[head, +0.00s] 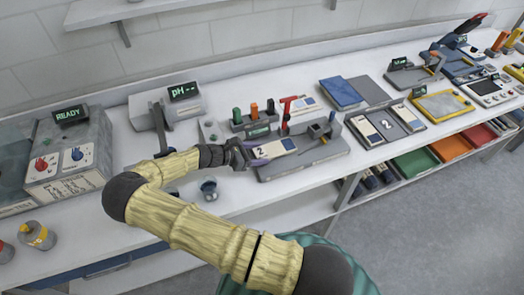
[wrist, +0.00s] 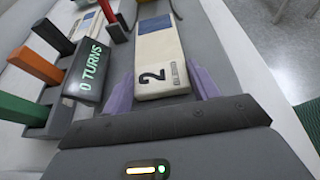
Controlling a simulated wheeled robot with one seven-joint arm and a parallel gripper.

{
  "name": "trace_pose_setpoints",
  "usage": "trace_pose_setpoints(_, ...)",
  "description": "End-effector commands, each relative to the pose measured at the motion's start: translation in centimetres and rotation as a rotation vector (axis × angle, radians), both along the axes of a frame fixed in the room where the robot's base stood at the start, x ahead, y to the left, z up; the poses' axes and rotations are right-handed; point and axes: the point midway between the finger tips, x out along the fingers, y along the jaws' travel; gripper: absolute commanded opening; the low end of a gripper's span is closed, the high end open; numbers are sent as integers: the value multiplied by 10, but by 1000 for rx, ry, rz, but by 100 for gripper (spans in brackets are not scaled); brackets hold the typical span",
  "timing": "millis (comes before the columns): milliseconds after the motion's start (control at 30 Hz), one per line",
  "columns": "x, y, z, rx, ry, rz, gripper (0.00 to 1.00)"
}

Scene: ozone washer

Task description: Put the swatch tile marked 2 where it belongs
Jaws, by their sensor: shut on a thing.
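The swatch tile marked 2 (head: 276,148) is a long cream block with a blue patch towards its far end. The wrist view shows its black 2 on the near end (wrist: 158,52). My gripper (head: 252,155) is shut on this near end, with a purple finger on each side, also in the wrist view (wrist: 162,92). The tile is over the grey bench fixture (head: 327,154); I cannot tell whether it touches it. To the right, a dark tray (head: 385,138) has a cream swatch at each side and a grey middle place marked 2.
A counter reading 0 TURNS (wrist: 91,78) and a rack of coloured handles (head: 254,121) stand close left of the tile. A pH meter (head: 184,100) is behind my arm. A yellow-framed panel (head: 442,105) lies right of the tray. The bench's front edge is near.

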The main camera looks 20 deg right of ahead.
Motion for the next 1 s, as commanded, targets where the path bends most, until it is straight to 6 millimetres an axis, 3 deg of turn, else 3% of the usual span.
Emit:
trace_pose_setpoints(300,-1,-5,0,-1,-1,-14,33)
trace_pose_setpoints(333,-1,-5,0,-1,-1,-13,64)
trace_pose_setpoints(433,0,-2,0,-1,-1,-8,83)
trace_pose_setpoints(467,0,-2,0,-1,-1,-7,85)
trace_pose_setpoints(767,0,2,1,-1,-1,-2,85)
trace_pose_setpoints(1000,1,23,8,2,-4,-1,85)
